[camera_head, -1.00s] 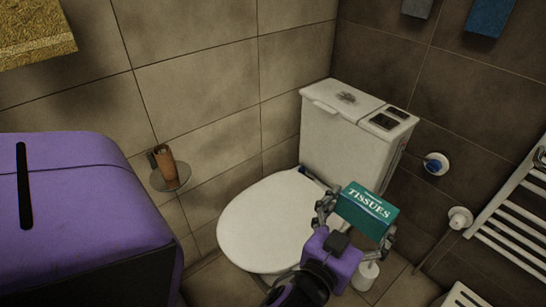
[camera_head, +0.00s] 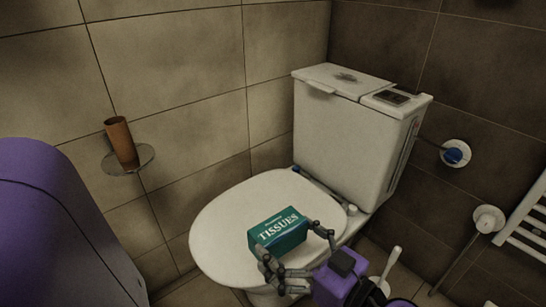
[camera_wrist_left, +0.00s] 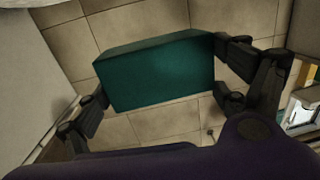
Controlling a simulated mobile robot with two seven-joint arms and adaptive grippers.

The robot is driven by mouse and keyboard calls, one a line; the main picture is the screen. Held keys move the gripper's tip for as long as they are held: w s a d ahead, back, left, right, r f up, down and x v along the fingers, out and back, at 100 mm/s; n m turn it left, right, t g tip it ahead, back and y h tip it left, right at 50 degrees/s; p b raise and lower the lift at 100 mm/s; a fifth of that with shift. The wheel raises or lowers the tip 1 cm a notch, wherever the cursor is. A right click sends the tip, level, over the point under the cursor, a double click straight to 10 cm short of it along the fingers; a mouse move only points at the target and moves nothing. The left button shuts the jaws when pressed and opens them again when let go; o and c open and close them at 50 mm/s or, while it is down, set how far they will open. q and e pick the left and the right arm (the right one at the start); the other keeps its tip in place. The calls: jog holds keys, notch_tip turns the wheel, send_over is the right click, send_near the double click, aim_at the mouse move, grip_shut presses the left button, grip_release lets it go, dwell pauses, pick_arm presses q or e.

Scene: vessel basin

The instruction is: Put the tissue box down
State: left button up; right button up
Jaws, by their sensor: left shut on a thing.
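The tissue box (camera_head: 279,230) is teal with white "TISSUES" lettering. My left gripper (camera_head: 294,250) is shut on it, with fingers on two opposite sides. In the head view the box appears over the front right part of the closed white toilet lid (camera_head: 240,207); I cannot tell whether it touches the lid. In the left wrist view the box (camera_wrist_left: 160,72) is between the dark fingers, with beige tiles behind it. Its far side is hidden. My right gripper is not in view.
The toilet's white cistern (camera_head: 345,135) stands behind the lid. A brown cup (camera_head: 121,142) is on a small round wall shelf (camera_head: 110,165) at left. A toilet brush (camera_head: 394,260) and radiator (camera_head: 527,235) are at right. The lid's left part is clear.

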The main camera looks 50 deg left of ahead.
aim_at(283, 223)
pick_arm(q)
jog(key=shift+s+a+f+g, duration=0.1)
jog(key=shift+a+f+g, duration=0.05)
jog(key=shift+a+g, duration=0.15)
jog(key=w+a+f+b, duration=0.5)
jog(key=w+a+f, duration=0.3)
jog(key=shift+w+a+f, duration=0.35)
jog(key=shift+a, duration=0.05)
jog(key=shift+a+f+b, duration=0.1)
jog(key=shift+f+b, duration=0.05)
jog(key=shift+b, duration=0.2)
jog(key=f, duration=0.1)
jog(key=f+b, duration=0.1)
jog(key=f, duration=0.1)
jog(key=shift+w+a+f, duration=0.2)
jog(key=shift+w+f, duration=0.05)
jog(key=shift+f, duration=0.15)
jog(key=shift+r, duration=0.1)
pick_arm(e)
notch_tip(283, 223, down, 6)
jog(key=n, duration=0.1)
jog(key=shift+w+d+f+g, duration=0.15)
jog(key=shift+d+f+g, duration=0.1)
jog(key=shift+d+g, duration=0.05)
pick_arm(q)
jog(key=o, duration=0.9)
jog(key=shift+b, duration=0.3)
jog(key=shift+o, duration=0.2)
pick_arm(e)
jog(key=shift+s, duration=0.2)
